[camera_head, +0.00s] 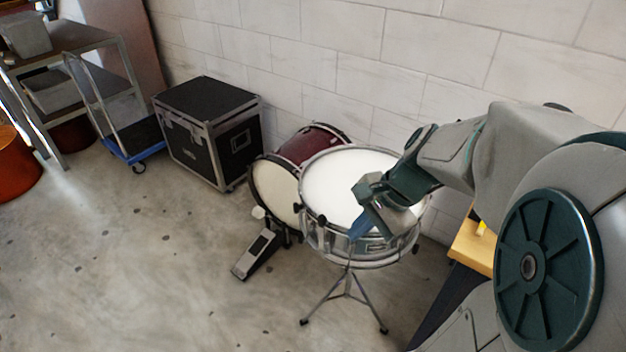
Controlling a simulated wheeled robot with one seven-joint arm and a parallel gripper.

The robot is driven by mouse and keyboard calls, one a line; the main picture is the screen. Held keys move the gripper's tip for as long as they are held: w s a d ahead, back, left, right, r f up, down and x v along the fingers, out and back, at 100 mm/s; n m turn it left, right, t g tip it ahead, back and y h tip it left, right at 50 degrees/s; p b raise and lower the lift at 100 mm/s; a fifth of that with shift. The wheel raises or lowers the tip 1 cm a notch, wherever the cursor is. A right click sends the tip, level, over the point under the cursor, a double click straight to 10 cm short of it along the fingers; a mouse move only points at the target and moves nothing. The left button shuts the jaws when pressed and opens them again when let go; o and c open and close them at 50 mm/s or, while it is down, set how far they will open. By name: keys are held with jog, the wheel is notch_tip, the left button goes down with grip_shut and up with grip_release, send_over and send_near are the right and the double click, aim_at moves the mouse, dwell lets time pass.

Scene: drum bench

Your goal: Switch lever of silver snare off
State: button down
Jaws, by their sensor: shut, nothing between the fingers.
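The silver snare (309,221) stands on a tripod stand (348,290) right of the picture's middle, with a white drumhead (330,180). My gripper (356,235) reaches in from the right over the snare's near rim and points down along its front side. Its fingers are shut with nothing between them. I cannot tell whether they touch the shell. The lever of the snare cannot be made out; my gripper covers part of the shell's front.
A dark red bass drum (305,146) with a foot pedal (258,252) stands behind and left of the snare. A black case (205,125), a blue cart (130,142) and a shelf (70,40) are farther left. A wooden surface (474,250) is at right. Floor at front left is clear.

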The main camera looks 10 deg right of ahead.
jog(key=w+d+f+m+t+y+b, duration=0.2)
jog(key=w+d+f+m, duration=0.3)
jog(key=d+m, duration=0.4)
jog(key=m+t+b, duration=0.1)
jog(key=m, duration=0.2)
jog(key=shift+w+f+t+b, duration=0.15)
jog(key=shift+w+t+b, duration=0.15)
jog(key=shift+w+b, duration=0.1)
jog(key=shift+a+f, duration=0.1)
jog(key=b, duration=0.2)
send_near(326, 224)
jog(key=shift+x, duration=3.05)
jog(key=shift+s+f, duration=0.1)
jog(key=shift+s, duration=0.05)
jog(key=shift+p, duration=0.35)
